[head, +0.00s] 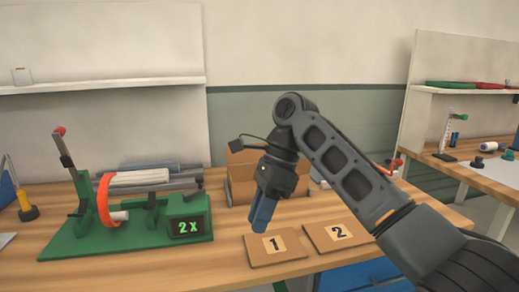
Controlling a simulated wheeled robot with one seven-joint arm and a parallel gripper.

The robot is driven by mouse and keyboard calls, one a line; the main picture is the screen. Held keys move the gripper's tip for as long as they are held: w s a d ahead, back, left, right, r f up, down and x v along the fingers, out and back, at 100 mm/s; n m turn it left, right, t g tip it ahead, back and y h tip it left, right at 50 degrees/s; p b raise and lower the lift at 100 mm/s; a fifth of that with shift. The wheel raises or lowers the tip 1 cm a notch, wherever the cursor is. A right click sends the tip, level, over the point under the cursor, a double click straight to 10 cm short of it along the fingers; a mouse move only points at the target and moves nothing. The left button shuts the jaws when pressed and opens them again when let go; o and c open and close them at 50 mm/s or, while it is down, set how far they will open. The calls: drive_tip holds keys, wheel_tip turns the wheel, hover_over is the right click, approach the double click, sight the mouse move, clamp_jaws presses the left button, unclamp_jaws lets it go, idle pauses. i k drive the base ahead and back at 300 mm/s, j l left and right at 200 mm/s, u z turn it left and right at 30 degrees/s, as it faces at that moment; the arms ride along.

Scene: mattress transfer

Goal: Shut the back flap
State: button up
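A brown cardboard-coloured box (240,190) stands on the wooden bench, just behind my gripper. A brown panel stands up at its back and looks like the back flap (238,157); its exact angle is hard to judge. My gripper (260,222) points down in front of the box's right part and hides much of it. Its blue fingers look close together, but I cannot tell whether they are open or shut. I see nothing held between them. Whether the gripper touches the box is unclear.
A green device (130,238) with an orange ring and a "2X" display stands left on the bench (330,268). Flat plates marked 1 (290,255) and 2 (317,235) lie at the front. A second table (478,172) with small items stands at right.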

sight(248, 155)
drive_tip(key=i, duration=1.95)
